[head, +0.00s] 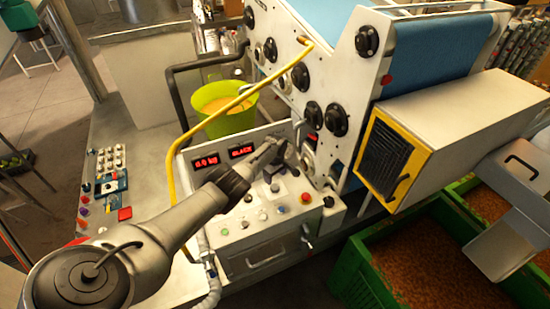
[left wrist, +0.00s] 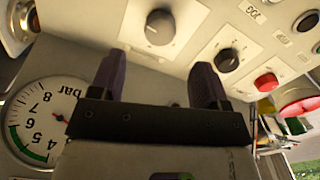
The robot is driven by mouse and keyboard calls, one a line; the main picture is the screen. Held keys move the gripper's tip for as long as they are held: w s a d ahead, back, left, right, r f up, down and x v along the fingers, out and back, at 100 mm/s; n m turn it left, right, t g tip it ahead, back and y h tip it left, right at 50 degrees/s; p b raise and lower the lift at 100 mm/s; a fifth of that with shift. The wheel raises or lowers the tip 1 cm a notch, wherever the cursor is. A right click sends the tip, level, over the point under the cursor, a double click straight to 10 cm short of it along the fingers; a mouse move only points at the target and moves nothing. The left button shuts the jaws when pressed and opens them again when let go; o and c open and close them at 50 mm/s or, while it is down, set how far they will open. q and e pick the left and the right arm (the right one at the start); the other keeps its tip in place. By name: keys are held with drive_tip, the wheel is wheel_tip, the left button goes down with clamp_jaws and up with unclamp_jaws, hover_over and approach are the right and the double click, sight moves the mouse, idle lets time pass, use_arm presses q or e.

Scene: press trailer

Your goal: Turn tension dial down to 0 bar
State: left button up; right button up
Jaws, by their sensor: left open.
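My left gripper (head: 277,158) reaches over the control panel (head: 236,225) in the head view. In the left wrist view, the left gripper (left wrist: 158,78) is open, its two dark fingers apart with nothing between them. A grey round knob (left wrist: 160,27) on a pale plate lies beyond the gap between the fingertips, apart from them. A darker knob (left wrist: 227,60) sits to its right. A round gauge (left wrist: 28,112) marked bar shows upside down at the left, partly cut off. I cannot read its pointer surely, nor tell which knob is the tension dial. My right gripper is not in view.
A red button (left wrist: 265,82) is right of the knobs. A yellow bent bar (head: 235,100) rises beside the panel. A lime bucket (head: 226,106) stands behind. The white press side with black knobs (head: 336,119) rises close to the right of the panel.

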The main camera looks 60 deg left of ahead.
sight(275, 187)
use_arm(q)
wheel_tip(275, 187, up, 7)
drive_tip(key=shift+f+p, duration=0.2)
drive_tip(key=shift+p, duration=0.25)
idle(0.6)
